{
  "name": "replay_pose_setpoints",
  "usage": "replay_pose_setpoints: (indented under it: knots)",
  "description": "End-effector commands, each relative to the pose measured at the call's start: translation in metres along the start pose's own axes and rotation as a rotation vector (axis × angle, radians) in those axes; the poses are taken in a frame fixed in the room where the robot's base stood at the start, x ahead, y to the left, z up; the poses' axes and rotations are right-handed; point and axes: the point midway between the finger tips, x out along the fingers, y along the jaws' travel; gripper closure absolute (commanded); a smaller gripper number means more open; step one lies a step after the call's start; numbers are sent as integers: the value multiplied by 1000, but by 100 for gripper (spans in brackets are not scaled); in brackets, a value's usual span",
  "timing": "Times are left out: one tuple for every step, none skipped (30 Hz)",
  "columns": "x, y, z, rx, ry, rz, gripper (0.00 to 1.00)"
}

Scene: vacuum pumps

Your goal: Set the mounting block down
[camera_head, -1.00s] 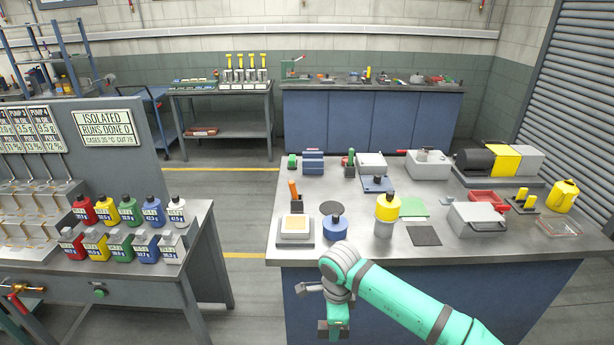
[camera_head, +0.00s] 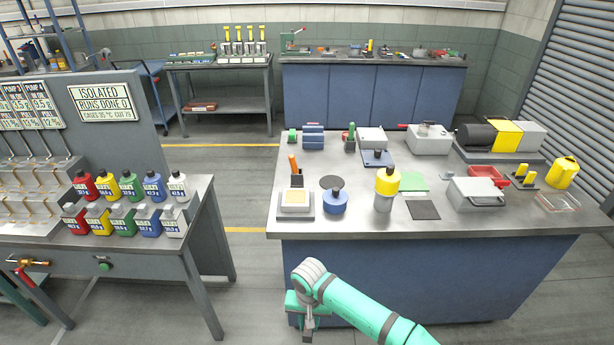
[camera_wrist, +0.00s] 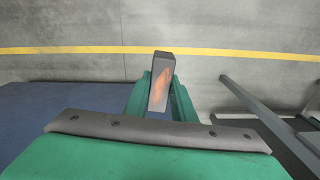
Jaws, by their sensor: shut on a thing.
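My gripper (camera_wrist: 160,95) is shut on a grey block with an orange patch, which I take as the mounting block (camera_wrist: 160,66). The block stands out between the green fingers in the wrist view, with floor behind it. In the head view my gripper (camera_head: 305,318) hangs low in front of the steel-topped bench (camera_head: 450,222), below its top. The block is small and hard to make out there. It is held in the air, apart from the bench top.
The bench carries a small scale (camera_head: 296,202), a blue round container (camera_head: 335,202), a yellow-topped cylinder (camera_head: 385,188) and a dark square mat (camera_head: 423,210). A side table (camera_head: 205,215) with several coloured bottles stands at left. Open floor lies between them.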

Motion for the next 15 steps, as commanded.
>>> replay_pose_setpoints:
  knots:
    - [4, -3, 1, -36, -1, -1, 100]
    - [6, -4, 2, -58, 0, -1, 100]
    - [8, -4, 2, -80, 0, -1, 100]
    - [9, -5, 3, -94, 0, -1, 100]
    - [10, -5, 3, -105, 0, -1, 100]
    - [11, -6, 3, -118, 1, 0, 100]
    - [11, -6, 3, -125, 2, 0, 100]
    - [12, -6, 3, -130, 2, 0, 100]
    - [12, -7, 3, -135, 3, 1, 100]
    - [12, -8, 2, -139, 5, 2, 100]
    - [12, -8, 2, -142, 6, 2, 100]
    - [11, -9, 2, -144, 6, 2, 100]
    - [11, -9, 2, -146, 7, 3, 100]
    - [11, -10, 2, -147, 7, 2, 100]
    - [11, -10, 2, -149, 7, 3, 100]
